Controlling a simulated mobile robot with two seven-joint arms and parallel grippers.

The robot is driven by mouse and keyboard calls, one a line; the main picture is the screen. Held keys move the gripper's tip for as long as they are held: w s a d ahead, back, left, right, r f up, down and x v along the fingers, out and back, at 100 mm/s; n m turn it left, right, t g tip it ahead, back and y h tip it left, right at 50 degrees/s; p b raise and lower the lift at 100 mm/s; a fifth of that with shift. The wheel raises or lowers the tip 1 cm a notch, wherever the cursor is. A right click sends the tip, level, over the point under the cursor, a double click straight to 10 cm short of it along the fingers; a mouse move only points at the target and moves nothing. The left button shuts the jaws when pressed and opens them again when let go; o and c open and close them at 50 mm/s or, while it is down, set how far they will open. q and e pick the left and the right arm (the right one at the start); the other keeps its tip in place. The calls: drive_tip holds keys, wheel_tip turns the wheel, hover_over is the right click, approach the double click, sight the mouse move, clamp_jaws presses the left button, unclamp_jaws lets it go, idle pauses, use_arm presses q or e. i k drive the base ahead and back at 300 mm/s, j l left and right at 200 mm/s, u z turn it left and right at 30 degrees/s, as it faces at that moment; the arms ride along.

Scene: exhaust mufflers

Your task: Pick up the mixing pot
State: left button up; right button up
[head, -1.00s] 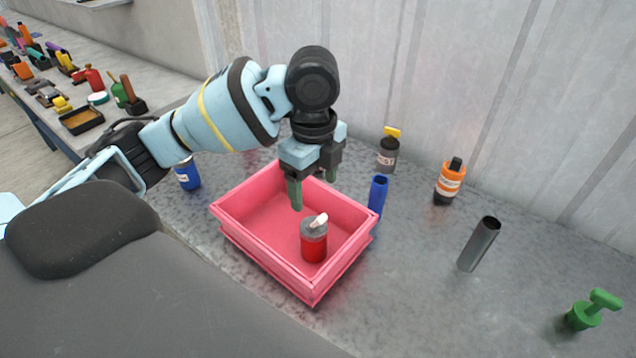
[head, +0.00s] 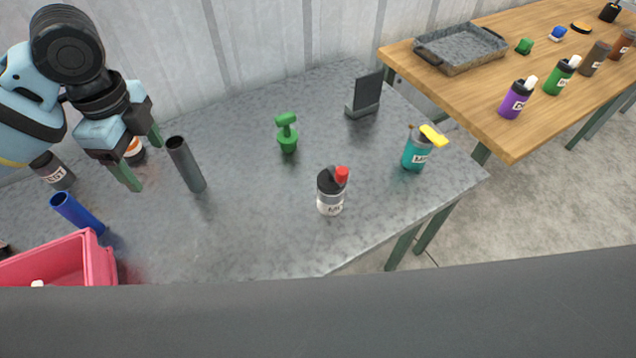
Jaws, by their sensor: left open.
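No thing in view is clearly marked as the mixing pot. A teal pot (head: 414,155) with a yellow top piece and a thin brown stick could be it; its label is too small to read. It stands upright near the right corner of the grey table. My left gripper (head: 143,162) is open and empty at the upper left, above the table and well apart from the teal pot. An orange-and-white bottle is partly hidden behind its fingers. My right gripper is not in view.
On the grey table (head: 250,235) stand a dark tube (head: 186,166), a blue tube (head: 77,214), a green tool (head: 287,135), a black-and-white bottle (head: 330,194) and a dark stand (head: 365,97). A pink crate (head: 98,262) is lower left. A wooden table (head: 455,95) holds a tray and bottles.

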sight(331, 197)
drive_tip(key=k+z, duration=0.15)
drive_tip(key=z, duration=0.3)
drive_tip(key=k+z, duration=0.15)
drive_tip(key=z, duration=0.3)
drive_tip(key=k+z, duration=0.15)
drive_tip(key=z, duration=0.3)
